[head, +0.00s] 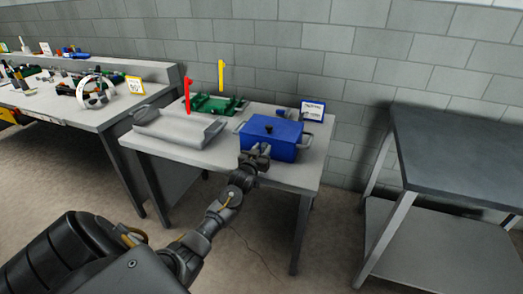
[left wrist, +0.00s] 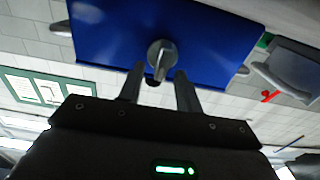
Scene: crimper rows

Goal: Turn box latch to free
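The blue box (head: 285,133) sits at the front right of the small grey table, with a handle on each side and a dark knob on its lid. My left gripper (head: 262,152) is at the box's front face. In the left wrist view the blue face (left wrist: 210,35) carries a round grey latch (left wrist: 160,53) with a short lever. The two fingers of my left gripper (left wrist: 160,80) stand apart, with the lever's end between their tips. Gaps show on both sides, so it looks open; contact cannot be told. My right gripper is not in view.
The small table (head: 178,153) also holds a grey tray (head: 178,128), a green tray (head: 215,105), red and yellow upright markers and a sign (head: 313,110). A cluttered bench (head: 105,115) stands left. A dark-topped table (head: 450,155) stands right, its top bare.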

